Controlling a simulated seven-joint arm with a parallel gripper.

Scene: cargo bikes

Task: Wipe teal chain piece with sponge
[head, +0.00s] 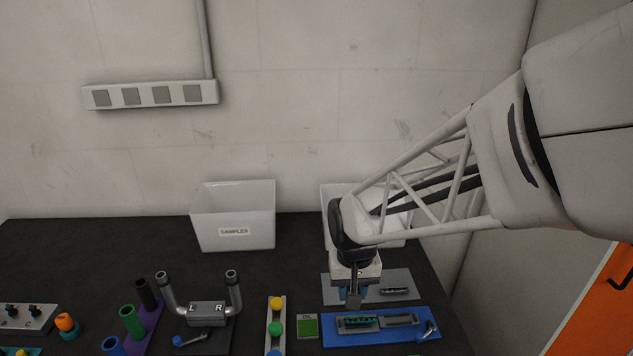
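The teal chain piece (362,322) lies in the left dark slot of a blue tray (345,339) at the front right of the table. My gripper (354,300) points down just above and behind it, over the grey plate. A small blue patch (342,294) shows beside the gripper finger; it may be the sponge, but the gripper hides most of it. I cannot tell whether the fingers are closed on it.
A grey plate (400,279) with a dark chain piece (395,291) lies behind the blue tray. A handlebar stand (207,313) is further left. White bins, one labelled SAMPLES (234,215), stand at the back.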

